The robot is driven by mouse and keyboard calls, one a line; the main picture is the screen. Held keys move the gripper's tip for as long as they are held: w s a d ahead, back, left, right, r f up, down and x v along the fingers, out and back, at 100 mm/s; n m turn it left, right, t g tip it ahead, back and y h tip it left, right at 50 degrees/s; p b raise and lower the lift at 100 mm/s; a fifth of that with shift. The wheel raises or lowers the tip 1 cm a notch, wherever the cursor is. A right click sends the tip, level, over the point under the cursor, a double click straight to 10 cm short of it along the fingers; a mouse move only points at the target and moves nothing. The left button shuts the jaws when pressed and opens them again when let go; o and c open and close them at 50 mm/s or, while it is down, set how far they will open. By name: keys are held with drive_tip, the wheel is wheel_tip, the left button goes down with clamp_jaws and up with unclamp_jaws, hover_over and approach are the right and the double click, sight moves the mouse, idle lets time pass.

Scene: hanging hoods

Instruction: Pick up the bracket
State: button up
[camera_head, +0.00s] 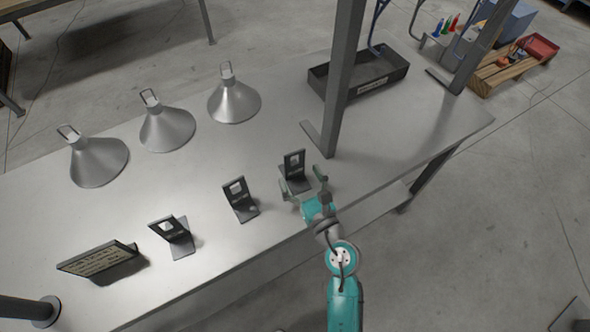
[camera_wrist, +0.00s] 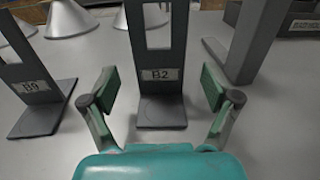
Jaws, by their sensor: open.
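Several dark grey L-shaped brackets stand along the front of the metal table. In the head view this bracket (camera_head: 293,162) stands at the right end of the row. My gripper (camera_head: 304,184) is open close to its near side, and in the wrist view the fingers (camera_wrist: 160,90) appear on either side of the bracket's plate and base. The bracket labelled B9 (camera_wrist: 30,75) stands to the left, apart from the fingers.
Three metal hoods (camera_head: 234,102) rest behind. A grey post (camera_head: 342,85) rises just behind and right of B2. A black tray (camera_head: 385,78) lies at the back right.

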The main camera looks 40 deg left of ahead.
sight(295, 168)
drive_tip(key=shift+x, duration=1.7)
drive_tip(key=shift+r, duration=0.1)
drive_tip(key=c, duration=1.7)
